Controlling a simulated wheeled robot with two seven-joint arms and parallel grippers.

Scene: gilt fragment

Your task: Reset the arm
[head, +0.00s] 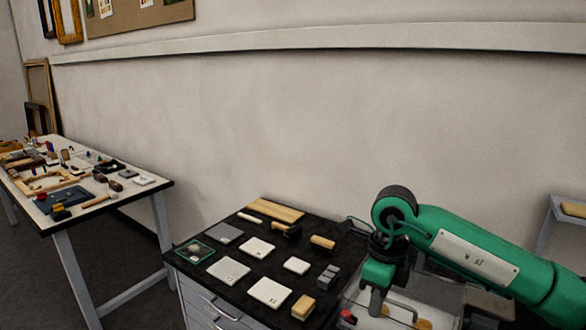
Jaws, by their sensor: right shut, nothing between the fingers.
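My right arm comes in from the right, green with a dark grey elbow joint. Its gripper (377,303) points down at the right end of the black-topped cabinet (222,290), over a clear tray-like container (430,296). The gripper is shut with nothing held. The arm hides part of the container and what lies behind it. My left gripper is not in the view.
The cabinet top holds several pale tiles (270,292), a wooden board (276,210), a green-rimmed dish (194,251) and a tan block (303,307). A cluttered worktable (150,191) stands at left.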

